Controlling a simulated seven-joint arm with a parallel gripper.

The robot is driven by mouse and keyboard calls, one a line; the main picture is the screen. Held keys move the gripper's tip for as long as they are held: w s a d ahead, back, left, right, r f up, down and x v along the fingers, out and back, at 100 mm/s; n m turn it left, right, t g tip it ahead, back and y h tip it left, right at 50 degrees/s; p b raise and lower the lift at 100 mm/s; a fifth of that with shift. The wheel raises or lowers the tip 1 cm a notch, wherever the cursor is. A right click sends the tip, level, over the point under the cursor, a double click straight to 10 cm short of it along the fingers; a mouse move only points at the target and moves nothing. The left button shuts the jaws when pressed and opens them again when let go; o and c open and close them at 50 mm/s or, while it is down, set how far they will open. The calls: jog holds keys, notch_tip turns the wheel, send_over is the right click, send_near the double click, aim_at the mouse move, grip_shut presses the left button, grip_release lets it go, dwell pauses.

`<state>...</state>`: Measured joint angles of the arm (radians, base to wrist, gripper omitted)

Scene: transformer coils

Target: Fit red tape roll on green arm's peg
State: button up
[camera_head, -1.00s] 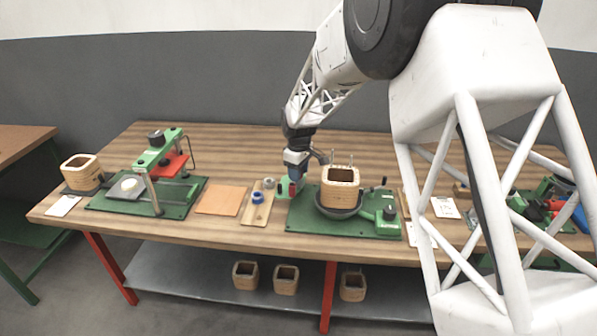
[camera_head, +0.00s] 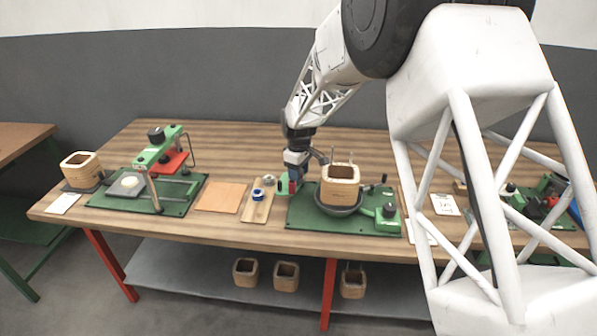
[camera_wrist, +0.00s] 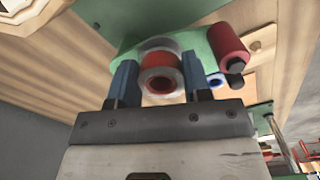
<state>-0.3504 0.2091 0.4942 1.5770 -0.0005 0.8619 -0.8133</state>
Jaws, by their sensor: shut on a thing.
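The red tape roll (camera_wrist: 161,74), with a pale rim and a red centre, sits between the two blue fingers of my gripper (camera_wrist: 160,80) in the wrist view. My gripper is shut on it. Behind the roll is the green arm (camera_wrist: 192,44), with a red cylinder (camera_wrist: 229,45) and black knob at its right end. A pale ring shows just above the roll against the green arm. I cannot tell whether the roll is around the peg, which is hidden. In the head view my gripper (camera_head: 296,168) is at the green arm (camera_head: 282,184), left of the wooden coil.
The wooden coil (camera_head: 340,183) stands in a dark dish on the green base plate (camera_head: 303,216). A wooden board (camera_head: 254,214) to the left carries a blue roll (camera_head: 258,195). A green press fixture (camera_head: 175,203) stands farther left. An orange-brown mat (camera_head: 221,198) lies between them.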

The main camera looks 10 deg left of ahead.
jog(key=shift+f, duration=0.55)
dwell(0.4)
jog(key=o, duration=1.2)
jog(key=shift+r, duration=0.8)
jog(key=shift+c, duration=0.2)
jog(key=shift+o, duration=0.7)
jog(key=shift+r, duration=0.2)
jog(key=shift+o, duration=0.3)
jog(key=shift+r, duration=1.5)
